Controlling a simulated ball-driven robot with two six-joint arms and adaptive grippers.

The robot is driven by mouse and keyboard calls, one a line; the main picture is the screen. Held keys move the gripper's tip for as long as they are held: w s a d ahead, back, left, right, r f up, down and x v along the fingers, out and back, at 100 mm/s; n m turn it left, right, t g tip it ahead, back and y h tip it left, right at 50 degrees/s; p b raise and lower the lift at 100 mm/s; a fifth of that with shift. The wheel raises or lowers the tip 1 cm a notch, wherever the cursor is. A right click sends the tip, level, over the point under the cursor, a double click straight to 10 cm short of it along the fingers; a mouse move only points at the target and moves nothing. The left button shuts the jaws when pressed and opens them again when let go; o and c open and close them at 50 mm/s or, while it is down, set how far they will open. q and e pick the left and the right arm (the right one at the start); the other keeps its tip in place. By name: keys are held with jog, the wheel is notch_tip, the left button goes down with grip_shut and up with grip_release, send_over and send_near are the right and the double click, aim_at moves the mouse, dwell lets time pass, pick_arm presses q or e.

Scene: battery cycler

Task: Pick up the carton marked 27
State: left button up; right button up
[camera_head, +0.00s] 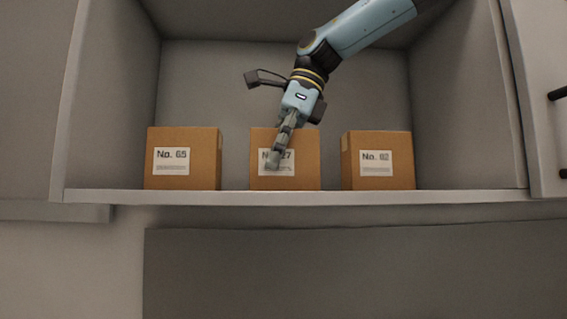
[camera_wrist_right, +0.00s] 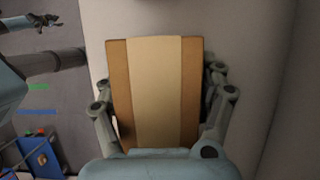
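The carton marked 27 (camera_head: 308,160) is a brown box in the middle of the shelf, its label partly hidden by my right gripper. My right gripper (camera_head: 273,160) points down over it, with a finger in front of its label. In the right wrist view, the carton's taped top (camera_wrist_right: 155,90) lies between the two fingers of my right gripper (camera_wrist_right: 160,90). The fingers are close to opposite sides; I cannot tell whether both press on it. The carton still sits at shelf level. My left gripper (camera_wrist_right: 45,20) shows small at the top left of the wrist view.
The carton marked 65 (camera_head: 184,175) stands to the left and another, apparently marked 82 (camera_head: 377,181), to the right, each with a gap. The shelf (camera_head: 290,197) has side walls and a back wall. A cabinet door with black handles (camera_head: 558,93) is at the right.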

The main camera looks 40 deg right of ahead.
jog(key=c, duration=0.8)
jog(key=shift+o, duration=0.2)
jog(key=shift+r, duration=0.1)
